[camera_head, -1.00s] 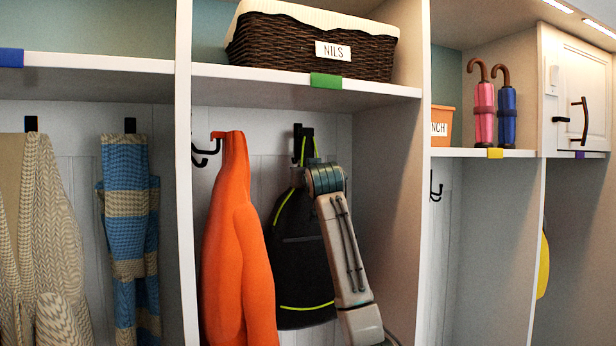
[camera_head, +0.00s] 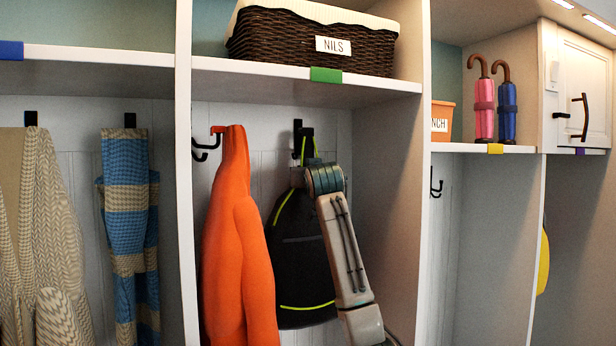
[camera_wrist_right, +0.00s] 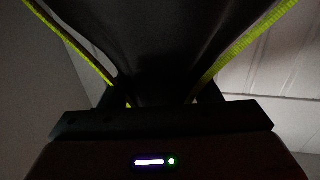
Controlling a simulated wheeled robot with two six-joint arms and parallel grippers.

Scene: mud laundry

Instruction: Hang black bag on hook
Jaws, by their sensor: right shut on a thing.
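The black bag (camera_head: 300,250) with yellow-green trim hangs in the middle cubby, to the right of the orange jacket. Its yellow-green strap rises to the black hook (camera_head: 303,132) on the back wall. Whether the strap rests on the hook or is only in front of it, I cannot tell. My right gripper (camera_head: 306,168) is at the top of the bag, just below the hook, its fingers mostly hidden by my own wrist. In the right wrist view the bag (camera_wrist_right: 165,50) runs down into the jaws (camera_wrist_right: 165,108), which are shut on it. My left gripper is out of view.
An orange jacket (camera_head: 240,250) hangs close on the left, by another black hook (camera_head: 205,150). A shelf (camera_head: 270,84) with a wicker basket (camera_head: 300,45) is above. The cubby's side wall (camera_head: 390,200) stands to the right of my arm.

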